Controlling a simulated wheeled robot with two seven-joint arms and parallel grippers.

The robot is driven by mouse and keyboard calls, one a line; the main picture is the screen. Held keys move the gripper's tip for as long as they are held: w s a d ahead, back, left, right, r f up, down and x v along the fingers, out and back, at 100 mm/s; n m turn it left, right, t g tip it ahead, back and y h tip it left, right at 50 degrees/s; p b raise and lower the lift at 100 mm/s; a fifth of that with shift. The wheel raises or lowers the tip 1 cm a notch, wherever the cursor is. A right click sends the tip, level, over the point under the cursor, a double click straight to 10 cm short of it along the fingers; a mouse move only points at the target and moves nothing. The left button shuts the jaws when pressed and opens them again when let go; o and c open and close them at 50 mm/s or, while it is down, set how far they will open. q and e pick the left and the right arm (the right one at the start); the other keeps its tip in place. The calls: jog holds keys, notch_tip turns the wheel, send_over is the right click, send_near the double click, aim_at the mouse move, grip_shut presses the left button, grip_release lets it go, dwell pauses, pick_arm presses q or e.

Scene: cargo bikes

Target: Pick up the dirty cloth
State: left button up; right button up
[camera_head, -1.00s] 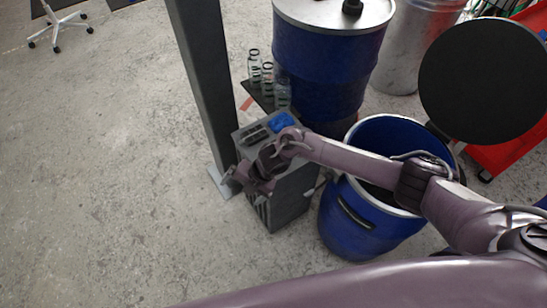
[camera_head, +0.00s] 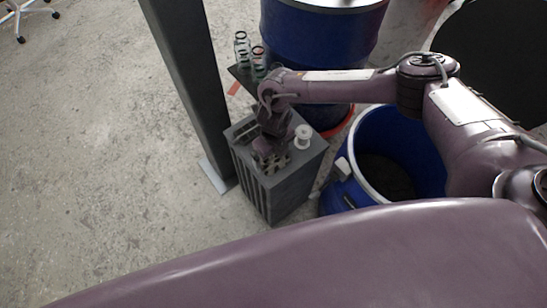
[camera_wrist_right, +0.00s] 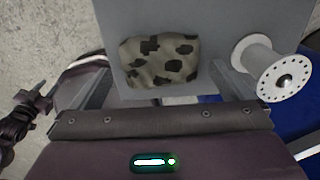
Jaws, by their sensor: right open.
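The dirty cloth (camera_wrist_right: 160,62) is a pale, folded piece with dark blotches. It lies on the grey top of a cabinet (camera_wrist_right: 215,20). In the head view, the cloth (camera_head: 272,161) shows partly, under my right gripper (camera_head: 267,147). In the right wrist view, my right gripper (camera_wrist_right: 160,74) is open, with one finger on each side of the cloth and nothing held. Whether the fingertips touch the cabinet top cannot be told. My left gripper does not show clearly in either view.
A white spool (camera_head: 302,137) stands on the cabinet top, right of the cloth. An open blue barrel (camera_head: 426,180) is right of the cabinet. A dark post (camera_head: 190,85) rises at its left. Glass bottles (camera_head: 242,48) stand behind, near another blue drum (camera_head: 315,40).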

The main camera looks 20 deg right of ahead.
notch_tip(320, 180, down, 2)
jog(key=c, duration=0.7)
jog(key=shift+r, duration=0.1)
